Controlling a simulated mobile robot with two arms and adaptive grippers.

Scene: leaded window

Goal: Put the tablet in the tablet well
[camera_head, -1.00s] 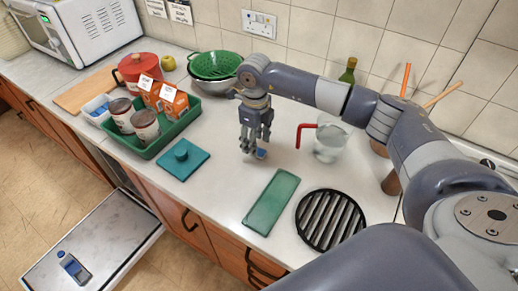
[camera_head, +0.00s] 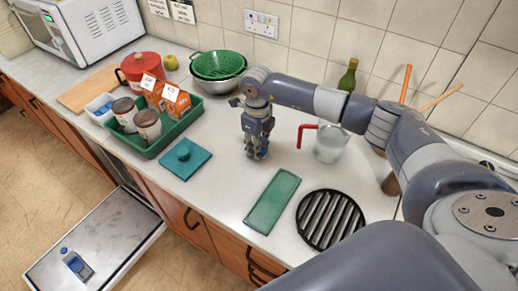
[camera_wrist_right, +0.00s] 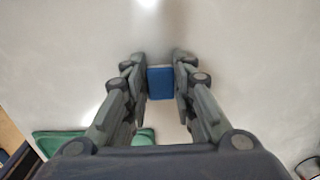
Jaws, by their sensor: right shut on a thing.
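My right gripper (camera_head: 257,154) is low over the white counter. In the right wrist view its fingertips (camera_wrist_right: 160,84) are shut on a small blue tablet (camera_wrist_right: 160,82), one on each side. In the head view the fingers hide the tablet. The open appliance door (camera_head: 108,228) lies flat at the lower left, below counter height, with a blue-grey dispenser (camera_head: 77,265) set in it. This looks like the tablet well; its inside is too small to make out. The right gripper is well to the right of it. My left gripper is not in view.
A teal lidded piece (camera_head: 184,157), green slab (camera_head: 272,201), black trivet (camera_head: 330,219) and red-handled jug (camera_head: 330,142) stand around the gripper. A colander (camera_head: 217,65) is behind.

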